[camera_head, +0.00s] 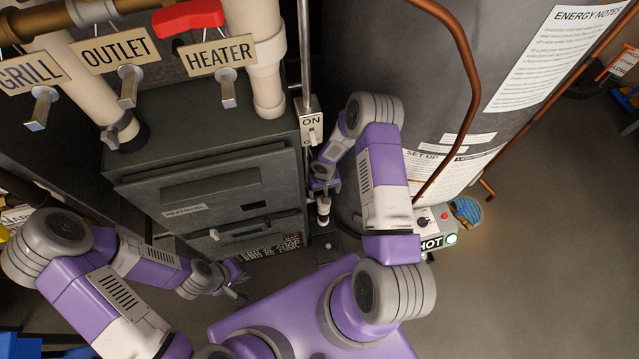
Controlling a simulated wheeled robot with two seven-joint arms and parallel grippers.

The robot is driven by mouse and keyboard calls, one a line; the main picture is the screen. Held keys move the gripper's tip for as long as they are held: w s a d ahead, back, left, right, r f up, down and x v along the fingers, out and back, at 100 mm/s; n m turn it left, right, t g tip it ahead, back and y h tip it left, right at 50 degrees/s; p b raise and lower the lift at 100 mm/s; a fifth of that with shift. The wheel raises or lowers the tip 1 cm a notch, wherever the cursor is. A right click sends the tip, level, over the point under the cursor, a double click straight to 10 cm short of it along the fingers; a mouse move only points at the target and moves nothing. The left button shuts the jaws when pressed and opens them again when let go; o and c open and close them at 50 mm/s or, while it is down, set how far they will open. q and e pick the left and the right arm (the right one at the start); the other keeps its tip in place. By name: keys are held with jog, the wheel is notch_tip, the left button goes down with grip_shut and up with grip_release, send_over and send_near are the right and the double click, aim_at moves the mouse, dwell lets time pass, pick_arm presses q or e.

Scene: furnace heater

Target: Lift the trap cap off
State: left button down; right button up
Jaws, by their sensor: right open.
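A small pale cylindrical fitting with a dark band (323,211) stands low between the furnace and the tank. It may be the trap cap, but it is too small to be sure. My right gripper (323,190) is open and points down just above this fitting, close to its top. I cannot tell whether they touch, and the wrist partly hides the spot. My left gripper (238,287) hangs low in front of the furnace, apart from the fitting, with nothing visible in it. Its fingers are too small to read.
The dark furnace (215,160) stands left of the fitting. The large grey tank (420,75) stands right, with copper pipes (470,90) in front. An ON switch (311,124) sits on a vertical pipe above. A control box marked HOT (432,243) is at the tank's foot. Floor at right is mostly clear.

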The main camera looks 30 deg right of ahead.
jog(key=f+b, duration=0.1)
jog(key=f, duration=0.3)
jog(key=f+b, duration=0.1)
jog(key=f, duration=0.2)
jog(key=shift+s+b, duration=0.25)
jog(key=shift+b, duration=0.05)
jog(key=shift+r, duration=0.1)
jog(key=c, duration=1.3)
